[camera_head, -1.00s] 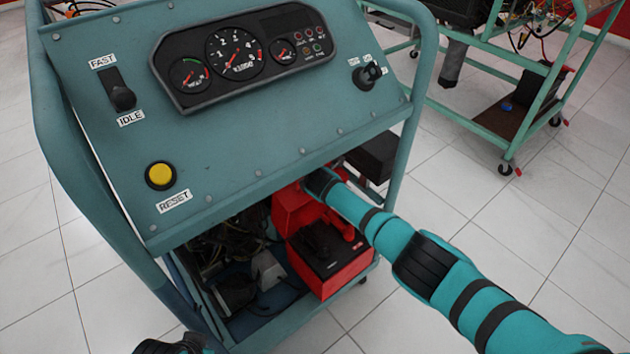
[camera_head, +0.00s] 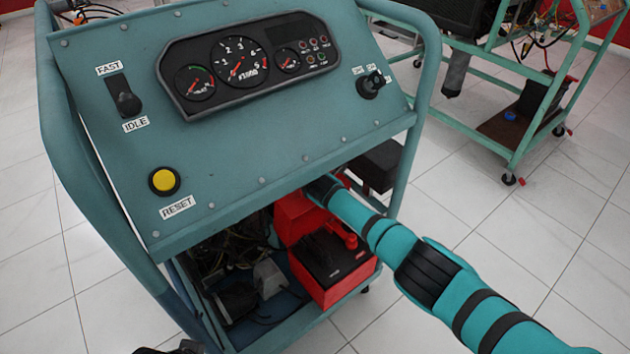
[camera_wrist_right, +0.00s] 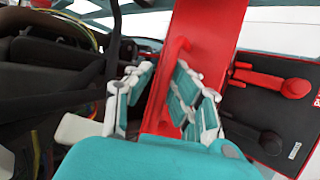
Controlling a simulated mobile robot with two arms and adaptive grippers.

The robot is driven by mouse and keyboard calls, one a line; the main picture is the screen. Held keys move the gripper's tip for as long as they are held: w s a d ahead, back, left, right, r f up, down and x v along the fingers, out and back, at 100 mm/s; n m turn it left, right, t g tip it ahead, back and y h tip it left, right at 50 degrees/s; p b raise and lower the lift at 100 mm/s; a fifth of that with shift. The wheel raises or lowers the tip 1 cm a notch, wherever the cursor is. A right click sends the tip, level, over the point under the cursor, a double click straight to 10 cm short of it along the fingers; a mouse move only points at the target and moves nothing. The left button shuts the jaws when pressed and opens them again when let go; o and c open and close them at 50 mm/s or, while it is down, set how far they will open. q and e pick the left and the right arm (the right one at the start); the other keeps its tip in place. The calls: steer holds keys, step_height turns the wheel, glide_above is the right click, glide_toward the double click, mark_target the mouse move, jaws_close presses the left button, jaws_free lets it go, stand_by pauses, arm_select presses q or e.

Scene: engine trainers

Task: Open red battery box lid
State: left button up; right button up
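The red battery box (camera_head: 326,296) sits low in the teal stand, under the control panel, with a black battery top (camera_head: 330,255) showing. Its red lid (camera_head: 298,216) stands raised at the back of the box, partly hidden by the panel. In the right wrist view the lid (camera_wrist_right: 208,40) is a red panel running between the fingers of my right gripper (camera_wrist_right: 165,95). The fingers are apart, one each side; firm contact is not clear. In the head view the panel edge hides this gripper. A dark part of my left gripper (camera_head: 178,348) shows at the bottom edge.
The panel (camera_head: 240,130) overhangs the box, with a yellow reset button (camera_head: 164,181) and gauges. The right wrist view shows a red terminal clamp (camera_wrist_right: 285,84) and a black one (camera_wrist_right: 262,138) on the battery. Another trainer stand (camera_head: 520,140) stands back right. Tiled floor is clear at right.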

steer(key=shift+s+f, duration=0.1)
steer(key=shift+s, duration=0.05)
steer(key=shift+s+d+r, duration=0.1)
steer(key=shift+s+r, duration=0.2)
steer(key=shift+s, duration=0.1)
steer(key=v, duration=1)
steer(key=shift+s+r, duration=0.15)
steer(key=shift+r, duration=0.3)
